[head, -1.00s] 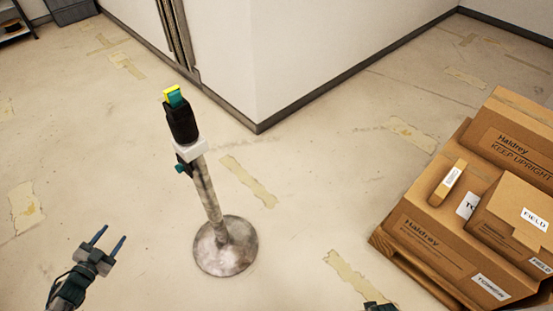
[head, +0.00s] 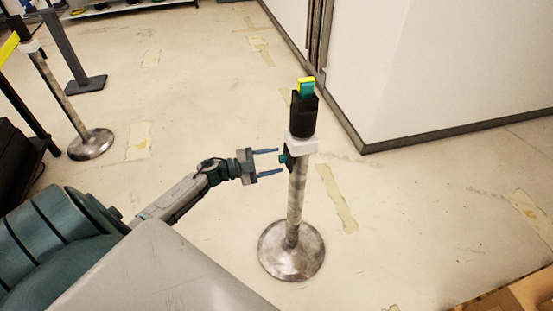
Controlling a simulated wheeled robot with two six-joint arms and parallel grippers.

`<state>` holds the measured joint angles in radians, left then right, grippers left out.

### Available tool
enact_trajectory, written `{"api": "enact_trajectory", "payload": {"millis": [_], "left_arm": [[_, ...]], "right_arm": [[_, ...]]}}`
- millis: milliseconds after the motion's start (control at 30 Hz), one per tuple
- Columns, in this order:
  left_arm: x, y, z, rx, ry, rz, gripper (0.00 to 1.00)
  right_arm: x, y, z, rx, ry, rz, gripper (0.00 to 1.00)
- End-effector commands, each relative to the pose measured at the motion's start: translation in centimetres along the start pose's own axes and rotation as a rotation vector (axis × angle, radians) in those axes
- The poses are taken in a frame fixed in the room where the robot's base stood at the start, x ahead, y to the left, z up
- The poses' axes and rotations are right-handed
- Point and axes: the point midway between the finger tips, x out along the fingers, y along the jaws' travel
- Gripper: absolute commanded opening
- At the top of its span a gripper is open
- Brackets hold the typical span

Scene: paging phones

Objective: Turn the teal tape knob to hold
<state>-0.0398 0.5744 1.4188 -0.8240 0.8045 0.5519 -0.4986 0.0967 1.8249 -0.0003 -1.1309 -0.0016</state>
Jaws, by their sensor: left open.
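The post stands upright on a round base (head: 291,250) and has a black head (head: 303,113) with a teal and yellow tape end (head: 306,88) on top. My left gripper (head: 273,162) is open and empty, its two blue fingers pointing right toward the knob. The fingertips are close to the knob; I cannot tell whether they touch it. My right gripper is out of view.
A second post (head: 62,105) with yellow tape stands at the far left, beside a dark upright on a flat base (head: 85,85). A white wall corner (head: 400,80) rises behind on the right. Cardboard (head: 535,295) shows at the lower right. Open floor surrounds the post.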

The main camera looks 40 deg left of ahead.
Motion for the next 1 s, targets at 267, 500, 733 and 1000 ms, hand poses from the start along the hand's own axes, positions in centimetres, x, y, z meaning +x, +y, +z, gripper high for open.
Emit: {"api": "enact_trajectory", "payload": {"millis": [267,500,733,1000], "left_arm": [[1.47,0.02,0.00,-0.001,0.000,0.000,0.49],[1.45,0.03,0.02,0.000,-0.001,0.000,0.39],[1.43,0.03,0.01,0.000,0.000,0.000,0.04],[1.42,0.10,0.07,0.032,0.000,0.001,0.04]], "right_arm": [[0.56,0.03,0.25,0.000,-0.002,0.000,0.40],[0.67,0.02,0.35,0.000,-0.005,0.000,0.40],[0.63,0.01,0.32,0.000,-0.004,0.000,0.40],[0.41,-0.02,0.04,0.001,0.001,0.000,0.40]]}}
